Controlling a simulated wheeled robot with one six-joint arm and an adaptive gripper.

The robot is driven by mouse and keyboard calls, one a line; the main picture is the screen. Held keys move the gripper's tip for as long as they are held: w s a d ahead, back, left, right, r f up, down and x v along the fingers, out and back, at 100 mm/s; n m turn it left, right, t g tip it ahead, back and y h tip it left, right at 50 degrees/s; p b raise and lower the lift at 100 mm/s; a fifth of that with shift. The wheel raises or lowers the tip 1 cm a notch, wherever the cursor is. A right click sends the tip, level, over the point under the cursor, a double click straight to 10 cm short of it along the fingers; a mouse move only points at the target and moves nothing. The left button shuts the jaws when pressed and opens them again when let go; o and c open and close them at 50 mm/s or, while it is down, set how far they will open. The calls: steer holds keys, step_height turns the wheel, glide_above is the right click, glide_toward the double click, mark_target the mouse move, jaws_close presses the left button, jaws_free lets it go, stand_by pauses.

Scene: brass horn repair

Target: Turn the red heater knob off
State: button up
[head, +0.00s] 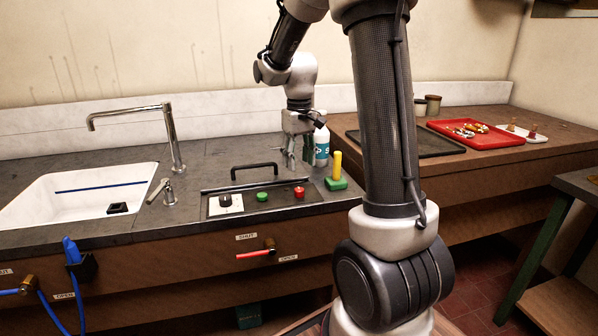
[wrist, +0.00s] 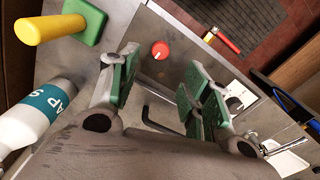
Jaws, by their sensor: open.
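The red knob (head: 299,191) sits at the right end of a dark control panel (head: 285,206) in the counter, beside a green knob (head: 262,197) and a black knob on a white plate (head: 225,201). My gripper (head: 298,163) is above and behind the red knob, pointing down, open and empty. In the wrist view the red knob (wrist: 160,50) shows beyond and between the two open fingers (wrist: 158,72), apart from both. The green knob is not clearly seen there; the right finger may cover it.
A yellow post on a green base (head: 337,172) stands right of the panel, with a soap bottle (head: 321,146) behind. A black handle (head: 254,167) rises at the panel's back. A sink (head: 50,208) is left. A red lever (head: 256,254) is on the counter front.

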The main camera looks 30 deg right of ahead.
mark_target(299, 189)
step_height(299, 189, down, 9)
steer(key=shift+f+m, duration=0.1)
steer(key=shift+m, duration=0.9)
jaws_close()
